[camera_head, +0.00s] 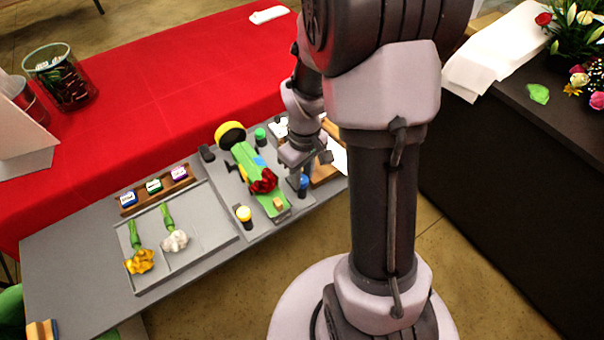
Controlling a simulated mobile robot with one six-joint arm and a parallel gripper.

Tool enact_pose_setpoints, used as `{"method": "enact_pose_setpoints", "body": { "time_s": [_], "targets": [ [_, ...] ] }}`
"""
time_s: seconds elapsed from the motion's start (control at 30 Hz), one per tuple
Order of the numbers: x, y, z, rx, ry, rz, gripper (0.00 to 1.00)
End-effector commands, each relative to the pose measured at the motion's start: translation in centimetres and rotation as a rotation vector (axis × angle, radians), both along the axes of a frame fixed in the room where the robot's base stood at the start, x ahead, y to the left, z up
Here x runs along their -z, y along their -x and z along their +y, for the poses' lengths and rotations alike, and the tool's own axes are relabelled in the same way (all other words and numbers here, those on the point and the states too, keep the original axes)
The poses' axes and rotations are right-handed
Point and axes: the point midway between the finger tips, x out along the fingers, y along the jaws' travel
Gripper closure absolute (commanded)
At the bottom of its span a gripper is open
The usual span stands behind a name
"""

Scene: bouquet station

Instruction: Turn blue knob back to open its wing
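The blue knob (303,181) stands on a dark post at the right of the grey station, by the red flowers. My gripper (303,170) points down directly above the blue knob, at or very near its top. The fingertips are small and partly covered by my gripper's body, so I cannot tell whether they touch the knob or how far apart they are. A green wrap (245,155) lies along the station with red flowers (263,181) at its near end. A small light-blue piece (260,161) shows at its right edge; I cannot tell which wing it is.
A grey tray (206,242) to the left holds yellow and white flowers. A wooden rack (157,191) holds small labelled blocks. My arm hides the area right of the station.

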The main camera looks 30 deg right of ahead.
Motion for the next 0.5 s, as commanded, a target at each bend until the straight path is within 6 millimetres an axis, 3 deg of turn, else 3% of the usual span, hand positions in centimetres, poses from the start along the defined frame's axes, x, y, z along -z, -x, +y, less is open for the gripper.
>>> {"method": "enact_pose_setpoints", "body": {
  "time_s": [0.27,0.5],
  "targets": [
    [0.0,0.0,0.0,0.026,0.0,0.0,1.0],
    [0.01,-0.01,-0.03,0.154,0.0,-0.001,1.0]
  ]
}}
